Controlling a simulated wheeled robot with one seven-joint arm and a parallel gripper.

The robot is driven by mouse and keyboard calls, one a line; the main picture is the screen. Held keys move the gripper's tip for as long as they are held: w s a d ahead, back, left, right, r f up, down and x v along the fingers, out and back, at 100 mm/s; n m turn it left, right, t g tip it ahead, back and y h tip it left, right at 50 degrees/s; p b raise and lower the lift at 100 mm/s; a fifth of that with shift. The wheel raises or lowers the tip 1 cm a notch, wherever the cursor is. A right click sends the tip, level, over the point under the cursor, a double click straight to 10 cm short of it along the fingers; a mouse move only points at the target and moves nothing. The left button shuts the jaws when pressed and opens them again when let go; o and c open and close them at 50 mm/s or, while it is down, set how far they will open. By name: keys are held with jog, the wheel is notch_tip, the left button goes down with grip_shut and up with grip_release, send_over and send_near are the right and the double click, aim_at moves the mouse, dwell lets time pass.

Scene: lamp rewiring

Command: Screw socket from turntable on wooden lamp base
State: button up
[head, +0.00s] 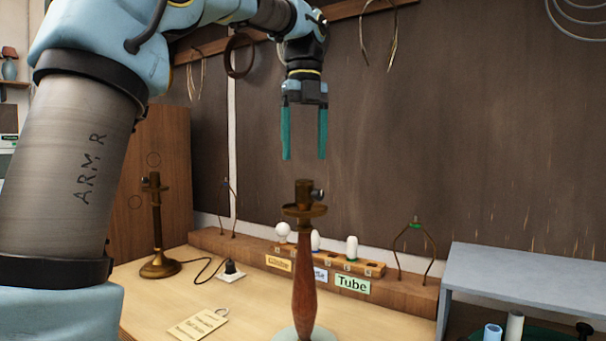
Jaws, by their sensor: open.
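The wooden lamp base (304,262) is a reddish-brown turned column standing upright in the front middle. Its foot meets a pale round disc (284,335), cut off by the lower edge; I cannot tell whether this is the turntable. A brass socket (304,191) with a small side knob sits at the top of the column, above a brass dish (304,210). I cannot tell how tightly it is seated. My gripper (303,158) points down with two green fingers, open and empty. It appears above the socket, apart from it.
A brass lamp (157,230) with a cord and black plug (231,268) stands at the left. A wooden bulb rack (340,260) with white bulbs and labels lies behind the column. A grey bench (525,280) is at the right. A paper tag (197,325) lies on the table.

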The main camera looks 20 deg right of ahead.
aim_at(304, 184)
notch_tip(304, 184, down, 8)
jog(key=shift+r, duration=0.1)
dwell(0.4)
grip_shut()
jog(key=shift+r+m+p, duration=0.2)
jog(key=shift+m+p, duration=0.45)
jog(key=shift+m, duration=0.05)
jog(key=m+p, duration=0.1)
jog(key=m, duration=0.2)
jog(key=shift+m+p, duration=0.65)
jog(key=shift+m, duration=0.55)
jog(key=shift+f+m, duration=0.2)
jog(key=shift+m, duration=0.4)
